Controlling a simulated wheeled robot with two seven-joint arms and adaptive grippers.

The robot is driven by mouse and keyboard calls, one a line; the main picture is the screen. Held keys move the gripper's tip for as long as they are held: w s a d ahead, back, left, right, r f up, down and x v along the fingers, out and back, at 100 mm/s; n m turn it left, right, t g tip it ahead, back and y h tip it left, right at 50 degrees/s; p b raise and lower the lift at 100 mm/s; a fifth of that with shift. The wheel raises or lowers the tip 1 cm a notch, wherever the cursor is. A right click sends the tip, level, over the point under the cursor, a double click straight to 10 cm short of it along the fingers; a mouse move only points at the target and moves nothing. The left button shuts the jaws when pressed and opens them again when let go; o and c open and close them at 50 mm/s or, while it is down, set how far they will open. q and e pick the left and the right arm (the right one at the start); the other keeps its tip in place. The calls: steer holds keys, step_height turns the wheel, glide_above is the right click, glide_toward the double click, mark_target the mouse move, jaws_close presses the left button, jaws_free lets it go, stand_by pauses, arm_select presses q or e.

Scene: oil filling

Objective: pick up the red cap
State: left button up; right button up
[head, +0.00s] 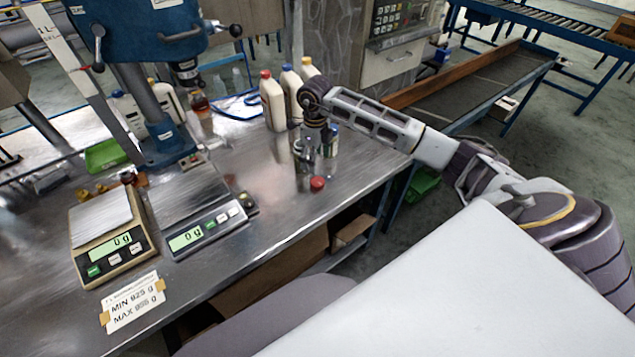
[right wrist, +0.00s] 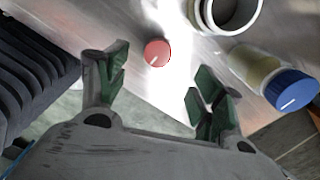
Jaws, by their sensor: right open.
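The red cap (head: 317,183) lies on the metal table near its front right edge. It also shows in the right wrist view (right wrist: 157,53), beyond and between my fingertips. My right gripper (head: 306,165) is above the table, close behind the cap in the head view. In the right wrist view my right gripper (right wrist: 155,90) is open, with green-padded fingers apart and nothing between them. The cap is apart from both fingers. My left gripper is not in view.
A blue-capped bottle (right wrist: 290,88) stands right of the cap in the right wrist view, near an open round container (right wrist: 232,12). Several jugs (head: 272,100) stand behind. Two scales (head: 105,235) are at the left. The table's front edge is close to the cap.

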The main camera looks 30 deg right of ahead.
mark_target(316, 180)
step_height(316, 180, down, 4)
steer(key=shift+r, duration=0.25)
steer(key=shift+f, duration=0.8)
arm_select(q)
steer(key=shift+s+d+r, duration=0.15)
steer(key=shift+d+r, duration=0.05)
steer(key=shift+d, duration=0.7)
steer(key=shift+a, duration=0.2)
